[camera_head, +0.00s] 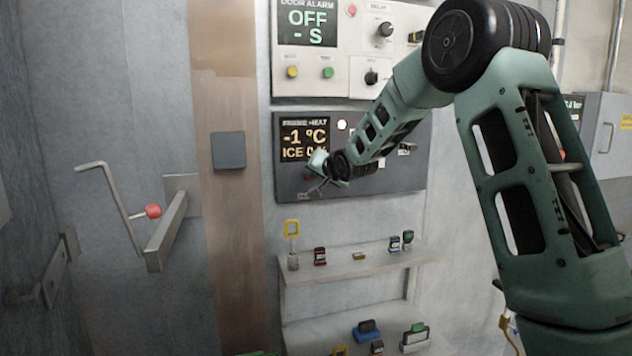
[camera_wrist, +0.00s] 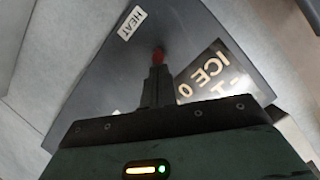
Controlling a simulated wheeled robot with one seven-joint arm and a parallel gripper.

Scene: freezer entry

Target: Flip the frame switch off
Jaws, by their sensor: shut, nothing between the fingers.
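The dark frame-heat panel (camera_head: 360,190) is on the wall, and its display (camera_head: 305,138) reads -1 °C and ICE with a partly covered number. My gripper (camera_head: 314,187) is in front of the panel's lower left, below the display. In the wrist view the fingers (camera_wrist: 157,75) are together and empty. A red switch tip (camera_wrist: 158,54) shows right at the fingertips, beside a HEAT label (camera_wrist: 132,22). The fingers hide the rest of the switch, and I cannot tell whether they touch it or which way it is set.
A white door-alarm panel (camera_head: 345,88) with knobs and buttons is above. A door handle with a red knob (camera_head: 153,211) and a grey box (camera_head: 228,150) are to the left.

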